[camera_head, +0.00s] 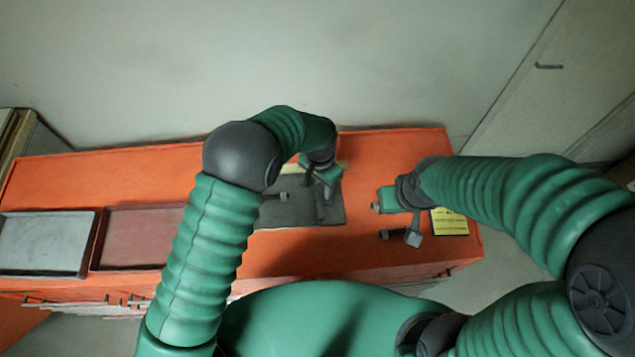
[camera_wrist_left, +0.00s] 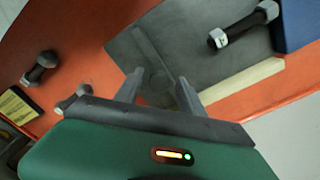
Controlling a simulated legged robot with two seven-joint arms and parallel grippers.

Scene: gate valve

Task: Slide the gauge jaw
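A dark bar, which seems to be the gauge (camera_wrist_left: 152,48), lies on a dark grey plate (camera_wrist_left: 205,65) in the left wrist view. A faint round shape lies beside it; which part is the sliding jaw I cannot tell. In the head view the plate (camera_head: 300,214) lies on the orange bench, partly under my left arm. My left gripper (camera_head: 325,184) is over its right side. In the wrist view the left gripper's fingers (camera_wrist_left: 160,92) are apart, with the bar's near end by the right finger; contact is unclear. My right gripper (camera_head: 383,204) is low over the bench; its fingers are unclear.
A bolt (camera_wrist_left: 243,26) lies on the plate near a blue block (camera_wrist_left: 298,22). Another bolt (camera_head: 395,234) lies by my right gripper, left of a yellow card (camera_head: 449,222). A grey tray (camera_head: 45,243) and a reddish tray (camera_head: 138,238) stand at left. A pale strip (camera_wrist_left: 242,80) edges the plate.

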